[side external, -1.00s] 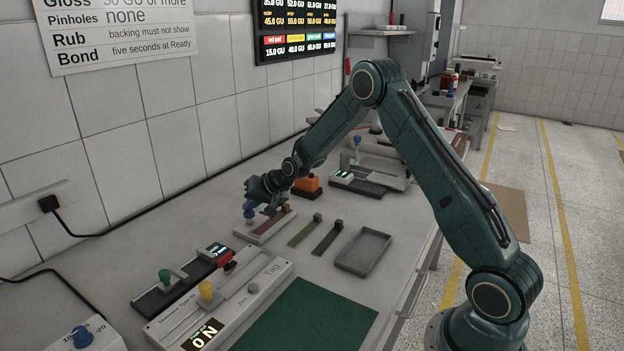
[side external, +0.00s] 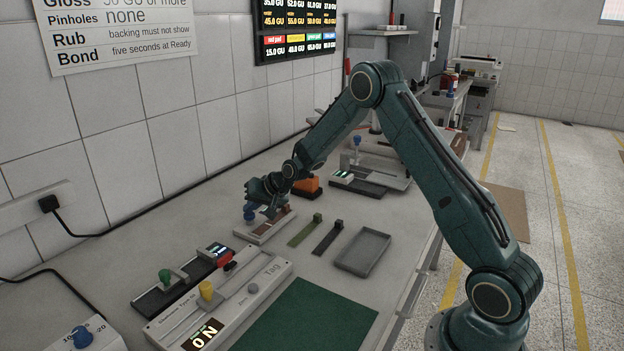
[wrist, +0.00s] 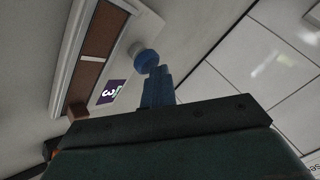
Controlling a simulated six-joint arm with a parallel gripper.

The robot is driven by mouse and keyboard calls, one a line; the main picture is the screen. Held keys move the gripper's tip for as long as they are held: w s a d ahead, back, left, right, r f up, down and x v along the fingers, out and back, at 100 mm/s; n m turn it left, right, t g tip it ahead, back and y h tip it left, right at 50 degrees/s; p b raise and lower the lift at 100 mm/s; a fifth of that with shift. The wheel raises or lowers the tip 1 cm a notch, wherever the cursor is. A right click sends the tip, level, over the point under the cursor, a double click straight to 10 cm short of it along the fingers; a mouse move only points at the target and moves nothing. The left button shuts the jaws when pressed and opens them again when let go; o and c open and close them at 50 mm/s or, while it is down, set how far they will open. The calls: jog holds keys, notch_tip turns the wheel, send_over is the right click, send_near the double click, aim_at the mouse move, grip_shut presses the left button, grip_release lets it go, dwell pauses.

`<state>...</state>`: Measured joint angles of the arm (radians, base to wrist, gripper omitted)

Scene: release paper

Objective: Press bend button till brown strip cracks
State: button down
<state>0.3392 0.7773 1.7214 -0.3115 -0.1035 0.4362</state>
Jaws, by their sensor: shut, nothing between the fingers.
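The bend tester (side external: 256,239) is a pale, low block on the bench under my gripper. The brown strip (wrist: 104,33) lies along its channel in the wrist view, and a pale band (wrist: 91,58) crosses it. I cannot tell whether the band is a crack. The strip also shows in the side view (side external: 276,222). The round blue button (wrist: 146,60) sits beside the strip. A small purple display (wrist: 111,93) shows a white 3-like figure. My gripper (wrist: 154,72) is shut and empty, its blue fingertips at the button; whether they touch it is unclear.
A green strip (side external: 304,231) and a dark strip (side external: 327,238) lie right of the tester. A grey tray (side external: 363,252) is farther right. An orange block (side external: 306,187) stands behind. A grey device with a yellow knob (side external: 206,291) and a green mat (side external: 306,320) are in front.

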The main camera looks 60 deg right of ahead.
aim_at(253, 215)
jog(key=shift+r, duration=1.25)
jog(key=shift+r, duration=0.1)
notch_tip(253, 215, up, 5)
jog(key=shift+f, duration=0.1)
dwell(0.4)
dwell(0.6)
